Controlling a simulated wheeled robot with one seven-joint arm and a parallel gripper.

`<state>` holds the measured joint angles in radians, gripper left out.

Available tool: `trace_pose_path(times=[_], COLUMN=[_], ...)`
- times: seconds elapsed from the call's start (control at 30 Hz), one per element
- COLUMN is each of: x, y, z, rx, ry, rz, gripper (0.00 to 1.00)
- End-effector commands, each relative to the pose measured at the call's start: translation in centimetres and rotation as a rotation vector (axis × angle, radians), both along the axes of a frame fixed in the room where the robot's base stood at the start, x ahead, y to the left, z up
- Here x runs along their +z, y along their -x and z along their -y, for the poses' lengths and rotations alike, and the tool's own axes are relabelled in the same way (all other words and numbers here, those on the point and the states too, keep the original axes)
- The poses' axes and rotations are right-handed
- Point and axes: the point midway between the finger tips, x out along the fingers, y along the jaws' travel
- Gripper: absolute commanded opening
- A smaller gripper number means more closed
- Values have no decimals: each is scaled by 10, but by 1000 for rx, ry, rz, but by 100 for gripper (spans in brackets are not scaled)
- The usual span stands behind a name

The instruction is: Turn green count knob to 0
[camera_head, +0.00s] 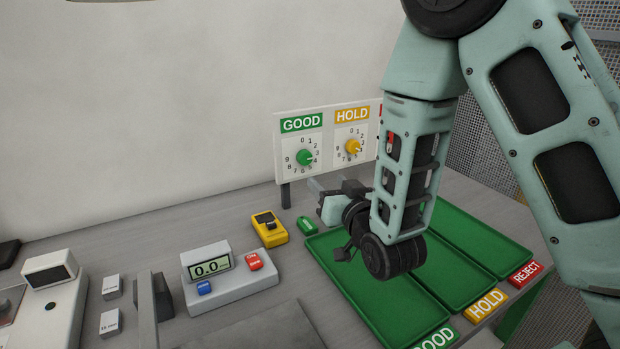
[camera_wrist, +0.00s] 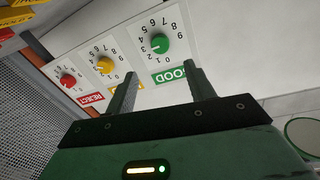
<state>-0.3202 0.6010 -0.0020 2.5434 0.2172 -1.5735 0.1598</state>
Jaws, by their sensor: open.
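The green count knob (camera_head: 304,158) is on the white dial board under the green GOOD label, ringed by digits. Its pale pointer is toward the right side of the dial, around 3 or 4; I cannot read which. In the wrist view, where the board appears upside down, the green knob (camera_wrist: 158,43) is ahead of the fingertips, slightly nearer the right finger. My gripper (camera_wrist: 160,75) is open and empty, apart from the knob. In the head view my gripper (camera_head: 318,195) is below and in front of the board, partly hidden by its own wrist.
A yellow knob (camera_head: 353,146) is right of the green one; a red knob (camera_wrist: 67,80) shows in the wrist view. Green trays (camera_head: 345,270) lie below my arm. A yellow device (camera_head: 270,229), small green object (camera_head: 307,225) and scale (camera_head: 225,280) stand left.

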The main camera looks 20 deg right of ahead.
Motion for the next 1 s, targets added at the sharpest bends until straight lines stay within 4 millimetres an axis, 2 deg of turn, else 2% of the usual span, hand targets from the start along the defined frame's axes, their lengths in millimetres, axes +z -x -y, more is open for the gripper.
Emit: trace_pose_path(times=[0.03, 0.37, 0.43, 0.7, 0.83, 1.0], x=[-6, -3, 4, 3, 2, 1], y=[-4, -24, -38, -84, -99, -108], z=[0, -2, -3, -8, -10, -11], rx=[-1, -1, -2, -1, 0, 0], ry=[-1, 0, 1, 1, 1, 1], rz=[5, 5, 0, 0, 0, -1], gripper=[54, 54, 54, 54, 54, 54])
